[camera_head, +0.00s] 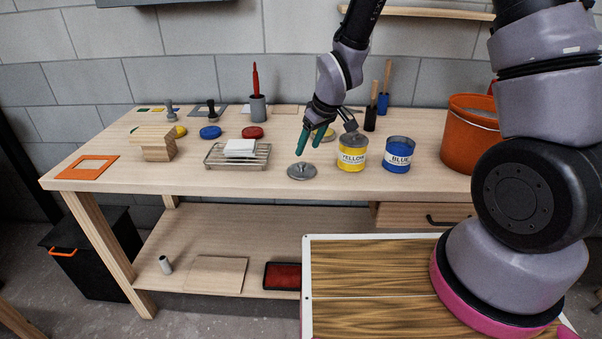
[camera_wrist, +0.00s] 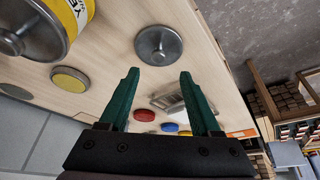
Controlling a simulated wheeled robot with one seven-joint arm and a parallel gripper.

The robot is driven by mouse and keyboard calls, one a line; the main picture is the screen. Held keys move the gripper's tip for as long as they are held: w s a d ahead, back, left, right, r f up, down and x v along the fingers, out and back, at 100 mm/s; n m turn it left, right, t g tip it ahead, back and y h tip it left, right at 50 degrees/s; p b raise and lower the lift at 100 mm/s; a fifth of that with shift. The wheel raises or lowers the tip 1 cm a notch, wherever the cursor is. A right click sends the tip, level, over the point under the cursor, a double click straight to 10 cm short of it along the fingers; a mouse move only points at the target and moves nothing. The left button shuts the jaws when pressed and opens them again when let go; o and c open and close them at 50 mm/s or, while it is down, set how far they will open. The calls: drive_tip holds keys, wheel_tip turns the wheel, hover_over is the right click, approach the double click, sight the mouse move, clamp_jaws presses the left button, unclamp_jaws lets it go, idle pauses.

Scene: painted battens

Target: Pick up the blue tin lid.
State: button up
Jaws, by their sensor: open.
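A grey metal lid with a small knob (camera_head: 302,172) lies flat on the bench near its front edge, left of the tins; it also shows in the wrist view (camera_wrist: 158,45). The blue tin (camera_head: 398,158) stands upright to the right, its top uncovered. The yellow tin (camera_head: 352,157) stands beside it with a grey lid on top; part of it shows in the wrist view (camera_wrist: 75,12). My gripper (camera_head: 300,150) is open and empty, its teal fingers pointing down above the bench, just above and behind the loose lid. In the wrist view the lid lies beyond the fingertips (camera_wrist: 160,73).
A wire rack with a white block (camera_head: 240,147) stands left of the lid. Blue (camera_head: 210,132) and red (camera_head: 252,132) discs lie behind. An orange bucket (camera_head: 470,135) is at the right. The bench front (camera_head: 200,182) around the lid is clear.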

sight(302, 163)
drive_tip(key=shift+x, duration=3.6)
drive_tip(key=shift+d, duration=0.1)
clamp_jaws()
